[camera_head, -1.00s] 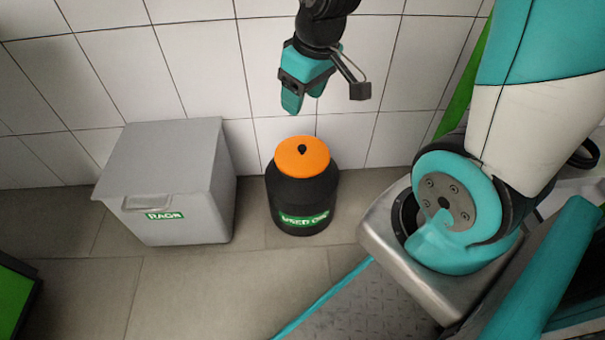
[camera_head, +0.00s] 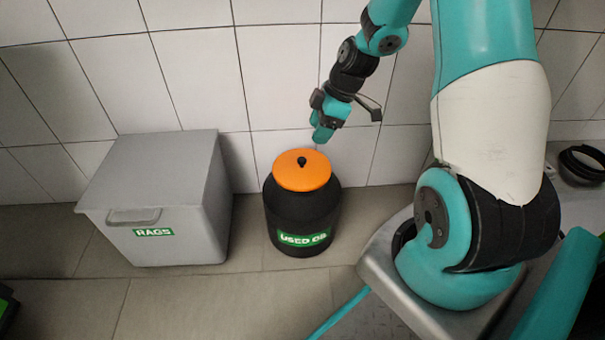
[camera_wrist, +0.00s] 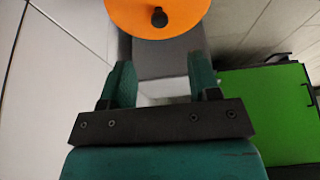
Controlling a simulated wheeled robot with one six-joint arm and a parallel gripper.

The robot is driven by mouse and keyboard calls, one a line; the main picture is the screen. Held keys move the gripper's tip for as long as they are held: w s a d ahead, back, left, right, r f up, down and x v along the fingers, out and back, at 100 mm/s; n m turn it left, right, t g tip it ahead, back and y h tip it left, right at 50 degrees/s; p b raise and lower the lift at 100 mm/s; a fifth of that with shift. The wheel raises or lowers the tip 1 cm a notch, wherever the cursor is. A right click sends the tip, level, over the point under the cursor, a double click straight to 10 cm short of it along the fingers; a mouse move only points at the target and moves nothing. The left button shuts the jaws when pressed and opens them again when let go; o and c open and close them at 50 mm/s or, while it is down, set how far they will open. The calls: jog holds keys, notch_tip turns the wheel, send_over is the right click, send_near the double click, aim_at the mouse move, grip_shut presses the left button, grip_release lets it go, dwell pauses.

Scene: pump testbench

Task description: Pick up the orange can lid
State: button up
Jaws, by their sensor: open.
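The orange can lid (camera_head: 301,171) sits on top of a black can (camera_head: 302,217) with a green label. The lid has a small black knob at its centre. In the head view my gripper (camera_head: 321,137) is up and slightly right of the lid, apart from it. In the wrist view the lid (camera_wrist: 157,14) is at the top edge, partly cut off, beyond the open and empty fingers (camera_wrist: 158,78). The knob lies roughly in line with the gap between them.
A grey lidded bin (camera_head: 160,205) labelled RAGS stands left of the can. A white tiled wall (camera_head: 190,70) rises close behind both. The floor (camera_head: 215,300) in front is clear. A green surface (camera_wrist: 265,115) shows at the right of the wrist view.

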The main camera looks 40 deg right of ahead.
aim_at(302, 159)
jog(key=b+x, duration=0.5)
jog(key=x, duration=0.5)
jog(key=c, duration=1)
